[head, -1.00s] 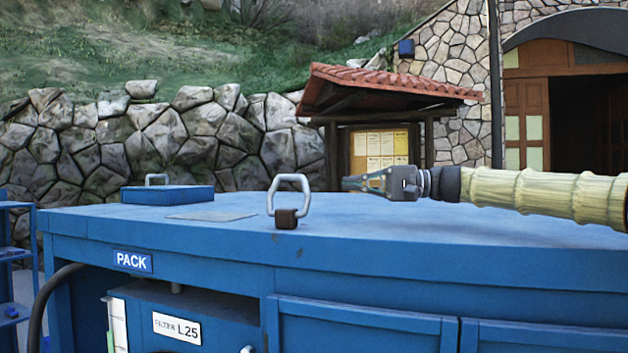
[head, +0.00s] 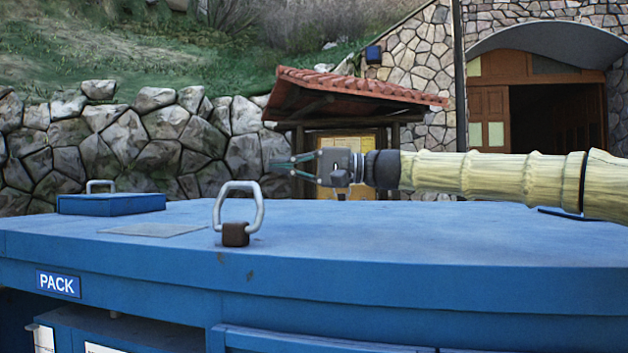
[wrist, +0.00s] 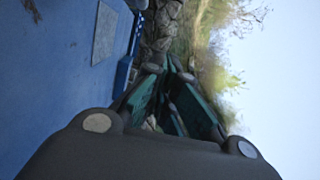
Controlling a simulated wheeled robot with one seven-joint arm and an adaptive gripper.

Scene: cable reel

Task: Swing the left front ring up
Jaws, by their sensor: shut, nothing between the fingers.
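The metal ring (head: 259,214) stands upright, leaning slightly, on a small brown block (head: 235,234) near the front edge of the blue cabinet top (head: 330,238). Nothing holds it. My gripper (head: 272,166) is to the right of the ring in the head view, a little higher than the ring's top, pointing left. It is shut and empty, apart from the ring in the picture. In the wrist view, its dark green fingers (wrist: 174,100) show beside the blue top (wrist: 50,85); the ring is not visible there.
A raised blue lid (head: 112,204) with a small grey handle (head: 100,184) sits at the back left of the top. A flat grey plate (head: 152,229) lies before it. A roofed notice board (head: 345,145) and stone wall stand behind.

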